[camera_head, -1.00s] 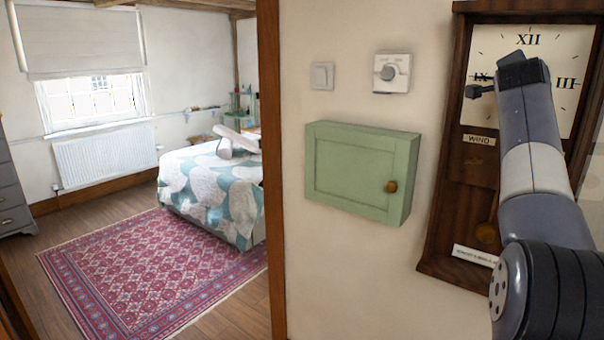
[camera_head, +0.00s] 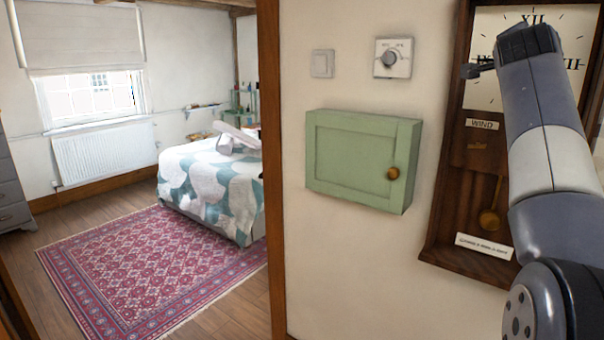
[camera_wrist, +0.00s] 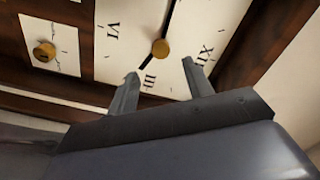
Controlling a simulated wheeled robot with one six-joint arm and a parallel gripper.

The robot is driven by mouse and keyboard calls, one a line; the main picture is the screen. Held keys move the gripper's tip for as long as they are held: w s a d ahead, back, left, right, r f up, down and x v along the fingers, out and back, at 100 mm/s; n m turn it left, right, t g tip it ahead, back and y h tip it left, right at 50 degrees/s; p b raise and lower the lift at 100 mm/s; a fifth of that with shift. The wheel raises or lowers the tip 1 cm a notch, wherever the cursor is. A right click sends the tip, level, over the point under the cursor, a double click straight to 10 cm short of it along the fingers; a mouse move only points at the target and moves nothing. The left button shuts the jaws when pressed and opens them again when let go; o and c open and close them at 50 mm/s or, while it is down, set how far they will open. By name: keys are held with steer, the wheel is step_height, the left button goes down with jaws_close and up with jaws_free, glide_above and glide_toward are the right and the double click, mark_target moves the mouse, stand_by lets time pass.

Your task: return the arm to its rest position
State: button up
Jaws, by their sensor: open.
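My arm (camera_head: 551,160) rises along the right side of the head view, bent, in front of a tall brown wall clock. My gripper (camera_head: 472,70) is at its upper end, mostly hidden behind the wrist, with a dark finger tip showing at the left. In the wrist view my gripper (camera_wrist: 160,68) shows two grey fingers spread apart with nothing between them. The clock face (camera_wrist: 120,40) fills the view behind them. I cannot tell how far the fingers are from it.
The wall clock (camera_head: 447,190) hangs close behind the arm. Left of it are a green cabinet (camera_head: 347,160) with a brass knob, a dial control (camera_head: 393,58) and a switch (camera_head: 322,63). A doorway at the left opens on a bed (camera_head: 205,180) and a red rug (camera_head: 140,260).

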steer(key=w+d+n+p, duration=0.2)
steer(key=w+n+p, duration=0.1)
steer(key=n, duration=0.7)
steer(key=w+d+n+p, duration=0.2)
steer(key=w+n+p, duration=0.1)
steer(key=n, duration=0.8)
steer(key=shift+w+d+p, duration=0.2)
steer(key=shift+d+p, duration=0.15)
steer(key=shift+p, duration=0.35)
steer(key=shift+r, duration=0.1)
